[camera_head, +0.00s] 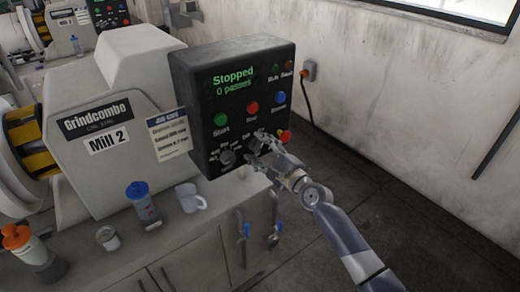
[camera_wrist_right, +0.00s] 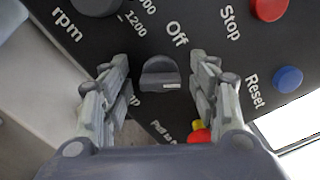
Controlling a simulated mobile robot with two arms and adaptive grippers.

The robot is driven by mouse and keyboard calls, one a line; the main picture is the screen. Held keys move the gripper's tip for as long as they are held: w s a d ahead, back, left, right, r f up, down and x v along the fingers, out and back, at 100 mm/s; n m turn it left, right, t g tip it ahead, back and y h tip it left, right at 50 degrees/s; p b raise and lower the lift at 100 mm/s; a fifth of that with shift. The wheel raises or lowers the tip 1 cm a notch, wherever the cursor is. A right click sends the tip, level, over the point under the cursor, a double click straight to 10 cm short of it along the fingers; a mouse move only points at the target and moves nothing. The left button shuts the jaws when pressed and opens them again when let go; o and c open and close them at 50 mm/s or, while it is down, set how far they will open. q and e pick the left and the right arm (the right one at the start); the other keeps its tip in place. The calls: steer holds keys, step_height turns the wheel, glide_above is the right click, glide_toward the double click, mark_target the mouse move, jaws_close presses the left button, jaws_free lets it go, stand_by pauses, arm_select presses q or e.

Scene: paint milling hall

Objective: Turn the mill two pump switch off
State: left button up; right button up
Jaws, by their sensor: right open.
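The mill two control box (camera_head: 190,110) is black, and its screen reads "Stopped, 0 passes". The pump switch (camera_wrist_right: 160,74) is a dark rotary knob with a small white mark, below the "Off" label in the right wrist view. My right gripper (camera_wrist_right: 159,64) is open, with one finger on each side of the knob; I cannot tell whether they touch it. In the head view my right gripper (camera_head: 259,144) is at the lower right of the panel and covers the switch. A finger partly hides the other label. My left gripper is not in view.
Close by are the rpm dial (camera_head: 227,157), green start button (camera_head: 221,119), red stop button (camera_head: 252,108), blue button (camera_head: 279,98) and red-yellow emergency button (camera_head: 285,136). A white mug (camera_head: 189,197) and a blue-lidded jar (camera_head: 143,205) stand on the bench below.

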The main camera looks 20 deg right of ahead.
steer(key=c, duration=1.1)
steer(key=shift+o, duration=0.2)
steer(key=shift+n, duration=0.3)
steer(key=shift+f+n+b, duration=0.15)
steer(key=shift+n+b, duration=0.4)
steer(key=shift+n, duration=0.45)
steer(key=n+b, duration=0.1)
steer(key=n, duration=0.2)
steer(key=shift+n, duration=0.3)
steer(key=n+b, duration=0.1)
steer(key=n, duration=0.4)
steer(key=shift+f+n, duration=0.15)
steer(key=shift+n, duration=0.15)
